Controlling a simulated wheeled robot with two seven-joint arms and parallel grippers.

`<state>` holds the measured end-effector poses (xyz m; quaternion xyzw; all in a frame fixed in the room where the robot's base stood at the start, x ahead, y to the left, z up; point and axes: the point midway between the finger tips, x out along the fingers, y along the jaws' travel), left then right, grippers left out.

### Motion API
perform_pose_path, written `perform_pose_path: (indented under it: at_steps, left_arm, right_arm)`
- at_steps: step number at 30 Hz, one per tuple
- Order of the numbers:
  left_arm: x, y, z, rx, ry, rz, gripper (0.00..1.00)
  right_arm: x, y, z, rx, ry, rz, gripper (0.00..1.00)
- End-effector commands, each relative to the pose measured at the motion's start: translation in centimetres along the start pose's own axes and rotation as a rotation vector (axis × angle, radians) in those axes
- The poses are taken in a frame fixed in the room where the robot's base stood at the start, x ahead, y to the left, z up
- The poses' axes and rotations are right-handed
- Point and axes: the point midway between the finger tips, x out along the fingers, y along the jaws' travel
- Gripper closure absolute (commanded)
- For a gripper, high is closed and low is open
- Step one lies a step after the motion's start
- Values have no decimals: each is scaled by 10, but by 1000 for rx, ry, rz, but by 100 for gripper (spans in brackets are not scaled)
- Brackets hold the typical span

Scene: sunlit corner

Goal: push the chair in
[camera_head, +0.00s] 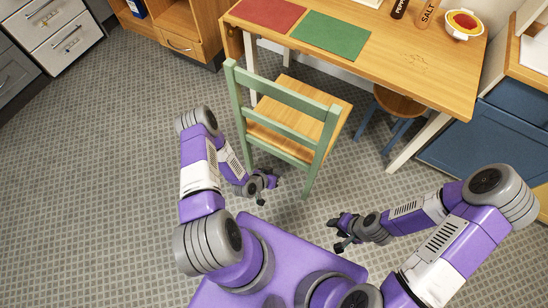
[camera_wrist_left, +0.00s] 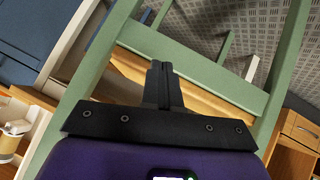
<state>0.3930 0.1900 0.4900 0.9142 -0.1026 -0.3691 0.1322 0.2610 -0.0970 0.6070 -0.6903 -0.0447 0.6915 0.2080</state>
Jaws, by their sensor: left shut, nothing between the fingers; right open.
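A chair with a green frame (camera_head: 284,95) and a wooden seat (camera_head: 322,94) stands at the long side of a wooden table (camera_head: 420,66). Its back faces me, and part of the seat sits near the table edge. My left gripper (camera_head: 268,186) is shut and empty, low behind the chair's back legs. In the left wrist view the shut left fingers (camera_wrist_left: 162,82) point at the chair's green back rails (camera_wrist_left: 205,66); I cannot tell whether they touch. My right gripper (camera_head: 336,232) is open and empty, to the right and nearer me, apart from the chair.
On the table are a red mat (camera_head: 268,14), a green mat (camera_head: 331,36), a salt shaker (camera_head: 428,13), a pepper shaker (camera_head: 400,8) and a bowl (camera_head: 463,24). A stool (camera_head: 399,102) with blue legs stands partly under the table, right of the chair. Floor is free at left.

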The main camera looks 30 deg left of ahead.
Motion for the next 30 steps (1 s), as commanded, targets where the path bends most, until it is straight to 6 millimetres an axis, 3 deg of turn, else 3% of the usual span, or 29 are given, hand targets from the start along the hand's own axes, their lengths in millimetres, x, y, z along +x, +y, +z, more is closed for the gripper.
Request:
perform_pose_path:
  at_steps: [1, 3, 6, 14, 20, 30]
  left_arm:
    - [16, -28, 22, 34, 119, -21, 100]
    - [21, -53, 34, 101, 284, -46, 100]
    - [16, -74, 52, 182, 482, -88, 100]
    - [-6, -87, 78, 287, 737, -158, 100]
    - [7, -88, 61, 297, 757, -160, 100]
    - [63, -90, 9, 297, 753, -158, 100]
  right_arm:
    - [16, 6, -1, 0, 0, 0, 57]
    - [26, 9, -1, 0, 0, 0, 57]
    - [36, 13, -2, -1, 0, 0, 57]
    - [48, 18, -2, -1, 0, -1, 57]
    - [50, 18, -2, -1, 1, -1, 57]
    - [59, 22, -3, -1, 0, 0, 57]
